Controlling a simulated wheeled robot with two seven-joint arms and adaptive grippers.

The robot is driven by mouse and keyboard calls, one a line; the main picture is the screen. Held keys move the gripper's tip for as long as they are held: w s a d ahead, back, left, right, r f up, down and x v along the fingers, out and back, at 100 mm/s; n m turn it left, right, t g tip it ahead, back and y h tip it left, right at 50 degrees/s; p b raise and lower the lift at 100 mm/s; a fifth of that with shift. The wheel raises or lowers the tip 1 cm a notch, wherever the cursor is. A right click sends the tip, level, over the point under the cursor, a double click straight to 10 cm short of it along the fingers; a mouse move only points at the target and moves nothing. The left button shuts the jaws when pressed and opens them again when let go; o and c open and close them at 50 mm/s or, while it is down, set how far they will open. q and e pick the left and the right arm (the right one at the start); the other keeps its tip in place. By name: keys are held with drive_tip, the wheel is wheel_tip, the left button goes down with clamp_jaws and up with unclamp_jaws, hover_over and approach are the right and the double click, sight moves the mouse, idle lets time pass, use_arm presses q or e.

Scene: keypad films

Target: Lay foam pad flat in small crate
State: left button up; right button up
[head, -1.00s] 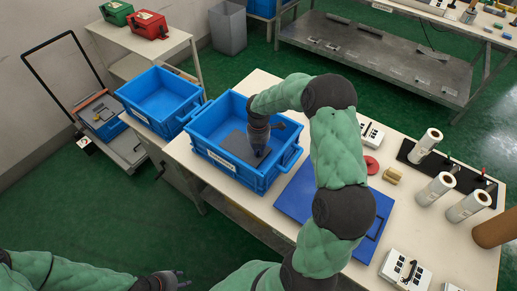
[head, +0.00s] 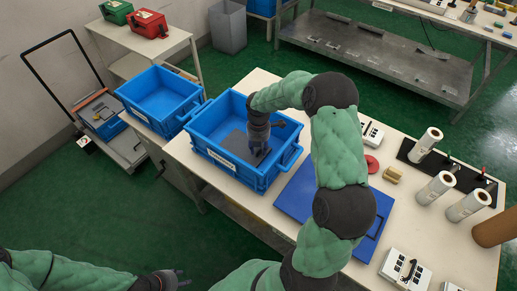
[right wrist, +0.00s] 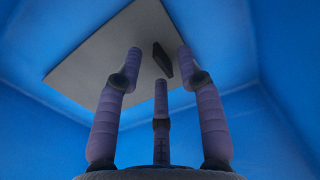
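A dark grey foam pad (head: 236,139) lies in the blue crate (head: 228,173) on the table, and looks flat on the crate floor. In the right wrist view the pad (right wrist: 92,68) shows light grey, with a small dark tab (right wrist: 162,60) on its face. My right gripper (head: 259,150) points down into this crate over the pad. Its three fingers (right wrist: 160,62) are spread around the tab, apart from it, and hold nothing. My left gripper (head: 180,279) is low at the picture's bottom edge, away from the crate; its fingers are small and partly blurred.
A second blue crate (head: 160,95), which looks empty, stands left of the first. A blue lid (head: 296,197) lies on the table, partly behind my right arm. White rolls (head: 435,188), a red disc (head: 371,164) and white boxes (head: 405,270) stand further right.

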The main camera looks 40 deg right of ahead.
wheel_tip(320, 180, up, 11)
idle(0.4)
drive_tip(key=shift+r, duration=0.1)
